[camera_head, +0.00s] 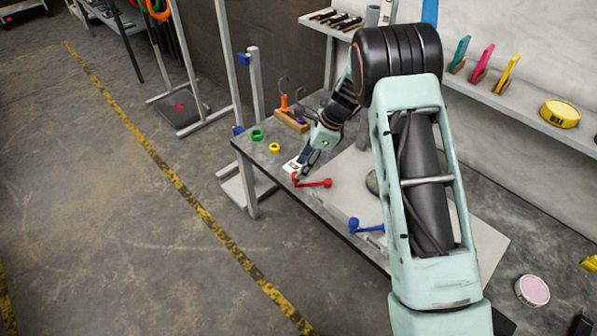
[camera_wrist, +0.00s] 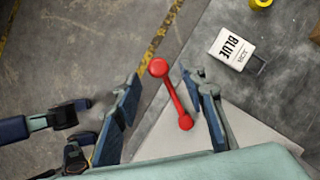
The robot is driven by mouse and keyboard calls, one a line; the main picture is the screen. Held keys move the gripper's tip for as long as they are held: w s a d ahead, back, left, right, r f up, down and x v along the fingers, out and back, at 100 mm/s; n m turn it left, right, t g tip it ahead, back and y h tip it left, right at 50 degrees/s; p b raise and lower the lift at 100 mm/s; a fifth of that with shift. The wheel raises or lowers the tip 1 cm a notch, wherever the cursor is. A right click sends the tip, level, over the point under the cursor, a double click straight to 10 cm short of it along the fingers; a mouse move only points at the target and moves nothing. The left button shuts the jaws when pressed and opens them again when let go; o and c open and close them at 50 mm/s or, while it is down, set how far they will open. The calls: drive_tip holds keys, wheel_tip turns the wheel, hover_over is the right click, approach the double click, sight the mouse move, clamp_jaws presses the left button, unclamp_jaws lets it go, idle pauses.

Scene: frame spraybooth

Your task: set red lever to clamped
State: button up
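The red lever (camera_head: 313,183) sits near the front edge of the workbench, a bar with a ball at each end. In the wrist view the red lever (camera_wrist: 172,95) lies between the two fingers of my gripper (camera_wrist: 162,85), running from upper left to lower right. The fingers stand apart with a gap on each side of the lever. In the head view my gripper (camera_head: 303,168) is just above and beside the lever's left end; my arm hides part of the bench.
A blue lever (camera_head: 366,226) is on the bench to the right. A white card reading BLUE (camera_wrist: 232,48) lies near the red lever. Green (camera_head: 257,135) and yellow (camera_head: 274,148) rings and a wooden block with hooks (camera_head: 291,119) stand farther back. Open floor lies left of the bench.

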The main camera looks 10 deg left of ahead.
drive_tip(key=v, duration=0.7)
drive_tip(key=shift+r, duration=0.4)
drive_tip(key=shift+w+d, duration=0.1)
drive_tip(key=shift+d, duration=0.05)
